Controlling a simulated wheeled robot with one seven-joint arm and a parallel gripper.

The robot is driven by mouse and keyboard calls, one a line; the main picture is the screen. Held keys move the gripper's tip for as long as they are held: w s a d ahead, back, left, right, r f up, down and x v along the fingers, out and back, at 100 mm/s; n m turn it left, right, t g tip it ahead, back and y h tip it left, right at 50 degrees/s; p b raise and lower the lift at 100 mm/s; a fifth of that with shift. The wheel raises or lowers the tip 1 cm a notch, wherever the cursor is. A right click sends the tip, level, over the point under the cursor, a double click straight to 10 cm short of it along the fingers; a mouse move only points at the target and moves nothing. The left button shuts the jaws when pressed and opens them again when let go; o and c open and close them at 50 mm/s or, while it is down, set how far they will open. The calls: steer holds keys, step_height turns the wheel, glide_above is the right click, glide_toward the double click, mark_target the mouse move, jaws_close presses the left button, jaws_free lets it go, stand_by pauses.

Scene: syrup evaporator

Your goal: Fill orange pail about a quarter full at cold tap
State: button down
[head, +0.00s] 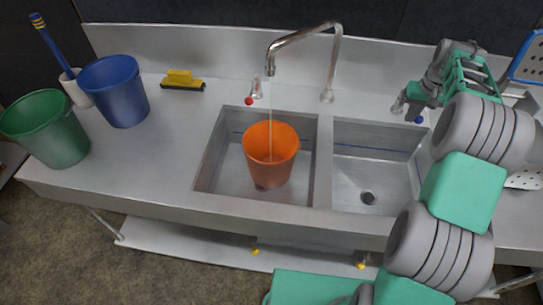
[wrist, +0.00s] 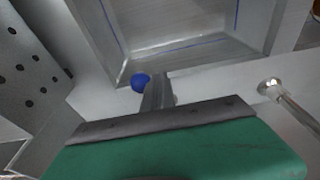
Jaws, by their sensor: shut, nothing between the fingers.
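The orange pail (head: 271,141) stands upright in the left basin, under the end of the curved spout (head: 271,68). A thin pale stream runs from the spout into the pail. The water level inside cannot be made out. The cold tap, with its blue knob (head: 419,119), is at the back right of the sink; the knob also shows in the wrist view (wrist: 140,81). My gripper (head: 410,112) is shut and empty at this tap. In the wrist view its fingers (wrist: 157,92) are right beside the blue knob; I cannot tell whether they touch it.
The hot tap with a red knob (head: 249,101) is left of the spout. The right basin (head: 370,165) is empty. Blue (head: 116,92) and green (head: 46,130) pails, a yellow brush (head: 181,78) and a blue-handled brush (head: 52,42) occupy the left counter. A perforated panel (wrist: 25,65) is near my wrist.

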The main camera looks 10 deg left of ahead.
steer(key=shift+w+d+p, duration=0.2)
steer(key=shift+d+p, duration=0.45)
steer(key=shift+d, duration=0.55)
steer(key=r+p, duration=0.1)
steer(key=r, duration=0.1)
steer(key=r+p, duration=0.3)
steer(key=r, duration=0.1)
steer(key=shift+a+r, duration=0.15)
steer(key=shift+a, duration=0.15)
steer(key=shift+d+p, duration=0.15)
steer(key=shift+p, duration=0.3)
steer(key=w+d+p, duration=0.2)
steer(key=d+p, duration=0.3)
steer(key=d, duration=0.3)
step_height(320, 180, down, 6)
steer(key=b, duration=0.4)
steer(key=shift+w, duration=0.15)
stand_by(3.8)
